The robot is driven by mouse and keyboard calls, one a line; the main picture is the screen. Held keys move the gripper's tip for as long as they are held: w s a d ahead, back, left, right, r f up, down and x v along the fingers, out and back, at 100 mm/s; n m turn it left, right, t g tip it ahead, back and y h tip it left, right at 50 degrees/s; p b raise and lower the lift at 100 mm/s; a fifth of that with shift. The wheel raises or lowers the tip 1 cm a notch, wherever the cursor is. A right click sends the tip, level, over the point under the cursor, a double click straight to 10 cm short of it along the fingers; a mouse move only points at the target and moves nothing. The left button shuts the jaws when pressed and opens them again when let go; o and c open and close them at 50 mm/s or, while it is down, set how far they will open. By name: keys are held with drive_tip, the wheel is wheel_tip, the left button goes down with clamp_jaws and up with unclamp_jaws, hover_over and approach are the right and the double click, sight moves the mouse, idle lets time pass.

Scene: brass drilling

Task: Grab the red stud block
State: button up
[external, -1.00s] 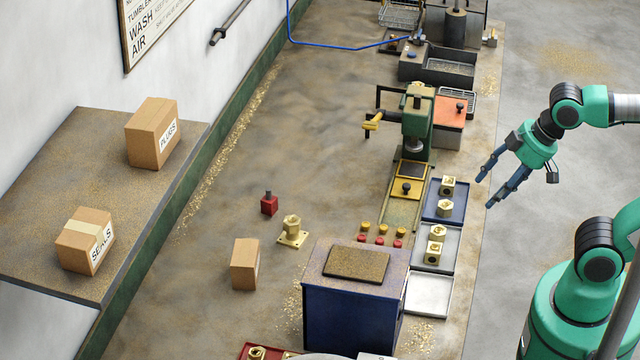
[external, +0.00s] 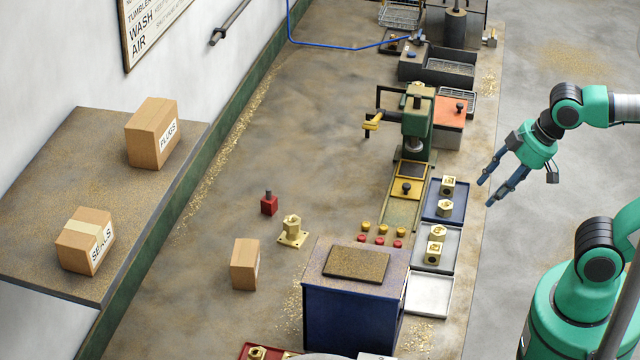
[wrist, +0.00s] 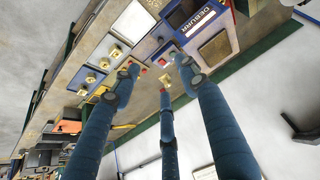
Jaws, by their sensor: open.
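The red stud block (external: 269,203) is a small red cube with a dark upright stud on top. It stands on the bench left of centre in the external view, behind the brass flanged fitting. I cannot pick it out surely in the wrist view, where the fingers cover part of the bench. My gripper (external: 487,192) is at the right, beyond the bench's right edge and far from the block. Its blue fingers are spread and empty. The spread fingers also fill much of the wrist view (wrist: 157,72).
The brass flanged fitting (external: 292,231) and a cardboard box (external: 245,264) stand near the block. Bench left of the press is clear.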

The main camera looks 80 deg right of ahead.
idle(0.3)
